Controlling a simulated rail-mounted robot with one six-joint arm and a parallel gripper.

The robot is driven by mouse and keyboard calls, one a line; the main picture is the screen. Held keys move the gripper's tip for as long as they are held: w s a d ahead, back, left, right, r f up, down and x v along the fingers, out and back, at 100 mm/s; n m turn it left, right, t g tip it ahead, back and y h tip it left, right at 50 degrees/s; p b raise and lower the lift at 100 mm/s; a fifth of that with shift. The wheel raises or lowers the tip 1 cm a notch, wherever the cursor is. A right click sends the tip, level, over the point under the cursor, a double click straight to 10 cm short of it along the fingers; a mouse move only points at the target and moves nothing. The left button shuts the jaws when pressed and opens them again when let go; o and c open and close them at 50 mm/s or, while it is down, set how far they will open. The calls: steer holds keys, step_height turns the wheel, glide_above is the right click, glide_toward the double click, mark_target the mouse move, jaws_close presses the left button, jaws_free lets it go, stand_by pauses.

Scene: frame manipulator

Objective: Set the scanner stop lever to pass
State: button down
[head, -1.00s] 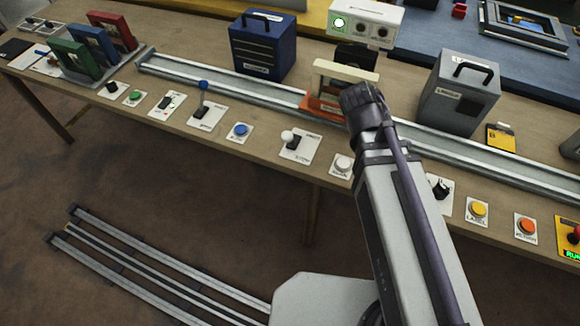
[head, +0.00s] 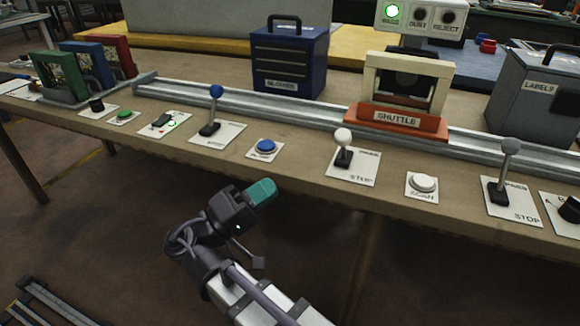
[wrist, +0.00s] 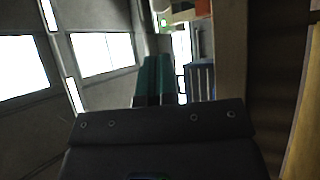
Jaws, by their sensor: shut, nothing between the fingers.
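A white-knobbed lever (head: 343,148) stands on a white plate (head: 362,172) at the table's front, before the orange shuttle (head: 400,122). STOP is printed on the plate's near edge, with a smaller word at the far edge. The lever looks near upright; I cannot tell its setting. A grey-knobbed lever (head: 507,168) farther right stands on a plate reading PASS and STOP. My gripper (head: 262,191) is shut and empty in front of the table edge, left of both levers and touching nothing. Its teal fingers (wrist: 153,78) are together in the wrist view.
A blue button (head: 265,147) and a blue-knobbed lever (head: 213,108) are left of the white-knobbed lever. A white button (head: 423,183) lies between the white and grey levers. A metal rail (head: 225,98) runs behind the controls.

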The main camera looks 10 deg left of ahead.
steer(key=p, duration=0.5)
glide_toward(337, 142)
steer(key=x, duration=0.6)
steer(key=shift+w+d+r, duration=0.25)
steer(key=shift+w+d, duration=0.25)
steer(key=shift+d, duration=0.1)
